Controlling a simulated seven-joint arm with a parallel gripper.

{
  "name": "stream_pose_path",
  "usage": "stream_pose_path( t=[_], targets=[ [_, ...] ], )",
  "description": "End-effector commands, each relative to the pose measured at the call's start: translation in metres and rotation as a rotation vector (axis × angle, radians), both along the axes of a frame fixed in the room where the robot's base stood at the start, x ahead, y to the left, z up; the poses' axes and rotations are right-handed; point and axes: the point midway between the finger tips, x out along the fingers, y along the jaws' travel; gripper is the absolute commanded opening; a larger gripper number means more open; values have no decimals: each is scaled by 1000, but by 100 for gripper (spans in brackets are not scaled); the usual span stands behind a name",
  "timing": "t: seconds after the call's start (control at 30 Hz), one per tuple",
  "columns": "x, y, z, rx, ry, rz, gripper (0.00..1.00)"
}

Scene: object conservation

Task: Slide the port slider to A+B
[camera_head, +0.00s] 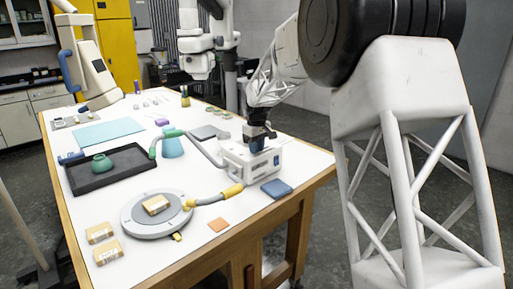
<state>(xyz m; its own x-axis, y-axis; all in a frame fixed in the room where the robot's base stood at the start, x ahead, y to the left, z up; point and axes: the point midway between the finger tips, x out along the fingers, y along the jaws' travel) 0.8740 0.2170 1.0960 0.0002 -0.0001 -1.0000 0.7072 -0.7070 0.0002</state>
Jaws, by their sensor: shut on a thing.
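A white box-shaped device (238,164) stands near the right edge of the white table, with small dark markings on its front. My gripper (260,143) comes down onto the top of this device and is shut on a small dark part there, which I take to be the port slider. The fingers and my arm hide most of that part. The slider's position and any A or B labels are too small to read. A grey hose with a green end (154,148) and a hose with a yellow end (232,190) run beside the device.
A round grey plate (133,221) bears a tan block (156,204). Two more tan blocks (107,250) lie at the front left. A black tray (88,184) holds a green bowl (102,163). A blue pad (276,188) and an orange square (218,225) lie near the device.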

Motion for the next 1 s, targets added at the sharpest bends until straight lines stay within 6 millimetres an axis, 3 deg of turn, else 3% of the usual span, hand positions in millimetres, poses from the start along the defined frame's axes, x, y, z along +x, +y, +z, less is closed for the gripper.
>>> stream_pose_path(
  t=[0.37, 0.63, 0.67, 0.8, 1.0],
  targets=[
    [21, -21, 0, 1, -1, -2, 0],
    [21, -21, 0, 0, 0, 0, 0],
    [21, -21, 0, 0, 0, 0, 24],
    [21, -21, 0, 0, 0, 0, 46],
    [21, -21, 0, 0, 0, 0, 47]
  ],
)
